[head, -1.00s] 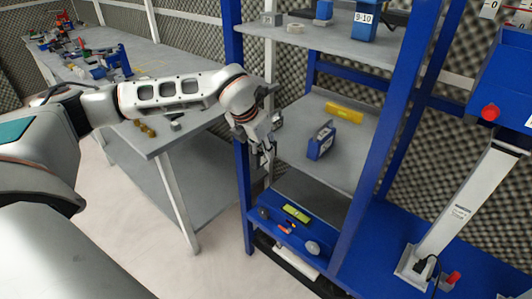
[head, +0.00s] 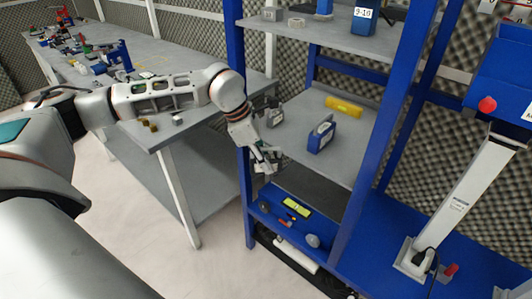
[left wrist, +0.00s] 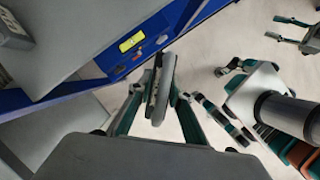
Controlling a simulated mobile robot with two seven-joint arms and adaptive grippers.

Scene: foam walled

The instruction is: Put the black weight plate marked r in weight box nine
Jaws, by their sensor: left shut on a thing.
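My left gripper (head: 268,163) is at the left front of the blue shelf rack, just above its lower blue shelf. In the left wrist view the left gripper (left wrist: 158,105) is shut on a round, thin plate (left wrist: 164,85), seen nearly edge-on, with a grey rim and a dark face. Its mark cannot be read. A blue box labelled 9-10 (head: 364,20) stands on the upper shelf. Another blue box (head: 321,137) with a white label, too small to read, stands on the middle shelf. I cannot tell which box is nine.
The rack's blue front post (head: 245,195) is close beside my left gripper. A yellow-green item (head: 297,207) and small parts lie on the lower blue shelf. A yellow item (head: 343,106) lies at the back of the middle shelf. A grey table (head: 165,132) stands to the left.

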